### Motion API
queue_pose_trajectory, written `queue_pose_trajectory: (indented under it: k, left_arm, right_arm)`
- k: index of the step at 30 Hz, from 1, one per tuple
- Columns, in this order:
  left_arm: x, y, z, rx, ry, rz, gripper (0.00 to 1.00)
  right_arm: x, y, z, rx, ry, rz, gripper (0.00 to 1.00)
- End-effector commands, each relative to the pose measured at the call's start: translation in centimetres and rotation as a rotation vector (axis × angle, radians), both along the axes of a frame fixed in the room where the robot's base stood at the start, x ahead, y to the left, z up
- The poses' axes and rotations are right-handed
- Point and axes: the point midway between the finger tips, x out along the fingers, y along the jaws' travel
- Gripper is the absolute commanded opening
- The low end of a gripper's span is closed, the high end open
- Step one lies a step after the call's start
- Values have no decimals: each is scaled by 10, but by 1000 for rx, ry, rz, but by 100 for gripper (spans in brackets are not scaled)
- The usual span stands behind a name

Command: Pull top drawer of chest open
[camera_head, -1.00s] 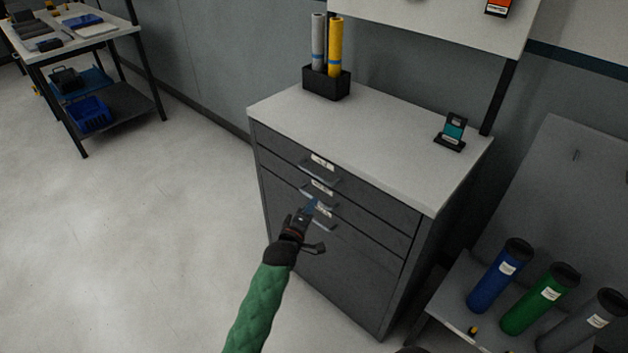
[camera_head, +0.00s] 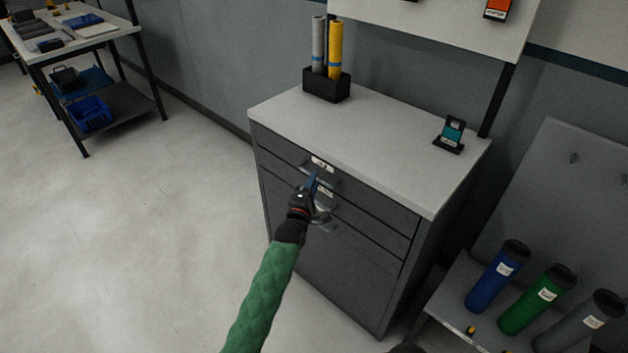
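The dark grey chest (camera_head: 345,275) has a white top and stacked drawers. Its top drawer (camera_head: 370,193) looks flush with the front and carries a white label and a handle (camera_head: 321,173) left of its middle. My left gripper (camera_head: 311,182) is in front of the chest, its blue fingertips pointing up at the top drawer's handle. The tips overlap the handle's lower left part in the picture; I cannot tell whether they touch it. The gripper and arm partly hide the lower handles. The finger gap is too small to make out. My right gripper is not in view.
A black holder (camera_head: 327,88) with grey and yellow rolls and a small teal device (camera_head: 451,134) stand on the chest. Blue, green and grey tubes (camera_head: 524,309) stand on a rack at the right. The floor left of the chest is clear.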

Motion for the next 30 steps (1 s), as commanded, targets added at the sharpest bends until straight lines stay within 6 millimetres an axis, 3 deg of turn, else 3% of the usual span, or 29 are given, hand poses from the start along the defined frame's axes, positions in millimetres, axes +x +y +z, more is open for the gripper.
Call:
queue_pose_trajectory:
  k: [12,13,18,30]
  left_arm:
    - [8,-3,1,1,1,0,32]
    - [8,-3,1,1,1,0,30]
    - [8,-3,1,1,1,0,0]
    - [1,4,1,2,2,0,0]
  right_arm:
    - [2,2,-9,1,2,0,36]
    - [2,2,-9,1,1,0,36]
    - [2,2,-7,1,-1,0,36]
    - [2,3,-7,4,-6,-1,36]
